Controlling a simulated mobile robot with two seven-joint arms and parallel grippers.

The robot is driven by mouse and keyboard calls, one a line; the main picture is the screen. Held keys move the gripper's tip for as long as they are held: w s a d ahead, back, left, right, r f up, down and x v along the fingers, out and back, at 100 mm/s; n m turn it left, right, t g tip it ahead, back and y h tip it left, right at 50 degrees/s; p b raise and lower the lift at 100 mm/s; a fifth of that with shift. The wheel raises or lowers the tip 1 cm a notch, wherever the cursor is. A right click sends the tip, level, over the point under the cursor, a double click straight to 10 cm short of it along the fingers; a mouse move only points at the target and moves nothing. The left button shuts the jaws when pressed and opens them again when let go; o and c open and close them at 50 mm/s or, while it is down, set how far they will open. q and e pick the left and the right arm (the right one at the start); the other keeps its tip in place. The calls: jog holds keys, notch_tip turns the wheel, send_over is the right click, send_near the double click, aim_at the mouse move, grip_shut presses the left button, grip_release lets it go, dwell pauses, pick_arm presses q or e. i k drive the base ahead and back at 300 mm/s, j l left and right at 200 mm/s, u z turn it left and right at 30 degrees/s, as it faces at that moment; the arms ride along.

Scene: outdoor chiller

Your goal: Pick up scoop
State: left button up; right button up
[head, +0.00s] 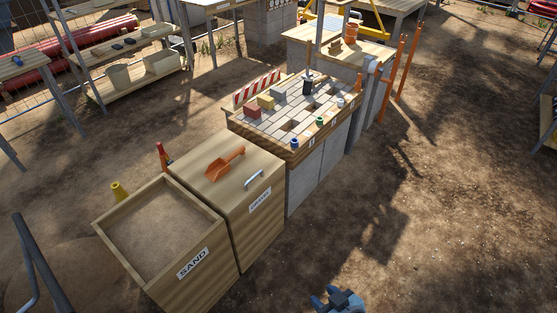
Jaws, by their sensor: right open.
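An orange scoop (224,163) lies on the wooden lid of a closed box (205,187), left of the lid's metal handle. My right gripper (338,298) shows at the bottom edge of the head view, blue and dark, partly cut off. It is open and empty over the dirt ground, well apart from the scoop, below and to the right of it. My left gripper is not in view.
An open wooden box labelled SAND (180,267) stands in front of the lidded box. Behind it is a block counter (285,145) with bricks, small colored items and holes. A metal handle (254,180) rises from the lid. Dirt ground (440,200) on the right is clear.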

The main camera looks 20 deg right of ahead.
aim_at(219, 167)
jog(key=i+l+u, duration=0.45)
jog(key=i, duration=0.25)
jog(key=i+l+u, duration=0.4)
jog(key=i+l, duration=0.2)
jog(key=i, duration=0.1)
